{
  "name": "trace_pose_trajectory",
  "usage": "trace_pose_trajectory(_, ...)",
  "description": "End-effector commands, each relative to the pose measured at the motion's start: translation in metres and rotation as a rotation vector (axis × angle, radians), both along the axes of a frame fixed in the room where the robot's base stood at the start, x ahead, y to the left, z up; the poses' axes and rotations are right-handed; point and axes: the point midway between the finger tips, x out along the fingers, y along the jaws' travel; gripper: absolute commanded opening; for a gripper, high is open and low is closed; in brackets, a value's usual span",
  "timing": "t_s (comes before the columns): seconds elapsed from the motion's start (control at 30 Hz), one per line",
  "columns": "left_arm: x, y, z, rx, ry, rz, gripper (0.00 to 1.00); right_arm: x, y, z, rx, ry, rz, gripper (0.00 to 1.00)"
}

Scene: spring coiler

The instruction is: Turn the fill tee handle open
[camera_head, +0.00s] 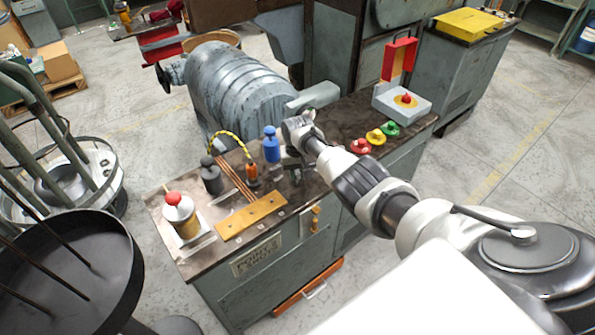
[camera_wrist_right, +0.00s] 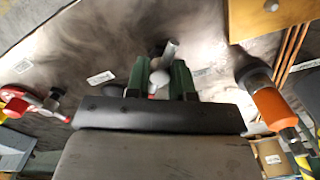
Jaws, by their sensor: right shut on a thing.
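A grey metal tee handle (camera_wrist_right: 166,58) stands on the dark bench top in the right wrist view, with a rounded knob at its near end. My right gripper (camera_wrist_right: 158,80) has its two green fingers on either side of it and is shut on it. In the head view my right gripper (camera_head: 294,164) is low over the middle of the bench, right of the blue bottle (camera_head: 271,147). My wrist hides most of the handle there, so I cannot tell how far it is turned. My left gripper is not in view.
An orange-handled tool (camera_head: 252,172) with a striped cord stands close left of the gripper. A red-capped jar (camera_head: 181,217) and a brass plate (camera_head: 250,215) are farther left. Red (camera_head: 361,147), yellow (camera_head: 375,137) and green knobs (camera_head: 390,129) and a red-button box (camera_head: 403,103) are right.

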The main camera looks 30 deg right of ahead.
Motion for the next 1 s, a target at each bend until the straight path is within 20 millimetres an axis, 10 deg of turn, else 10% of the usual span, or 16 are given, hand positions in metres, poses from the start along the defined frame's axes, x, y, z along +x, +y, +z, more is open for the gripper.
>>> trace_pose_trajectory(0.3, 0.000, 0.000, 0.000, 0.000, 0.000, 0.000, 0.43, 0.002, 0.000, 0.002, -0.001, -0.006, 0.000, 0.00)
trace_pose_trajectory(0.33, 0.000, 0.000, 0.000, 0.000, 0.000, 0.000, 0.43, 0.002, 0.000, 0.002, -0.001, -0.006, 0.000, 0.24)
trace_pose_trajectory(0.5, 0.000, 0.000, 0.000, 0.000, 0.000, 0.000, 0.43, 0.001, 0.000, 0.001, -0.001, -0.004, 0.000, 0.48)
trace_pose_trajectory(1.0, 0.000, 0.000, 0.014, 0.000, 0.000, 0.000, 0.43, 0.001, -0.001, 0.032, -0.001, -0.005, 0.002, 0.48)
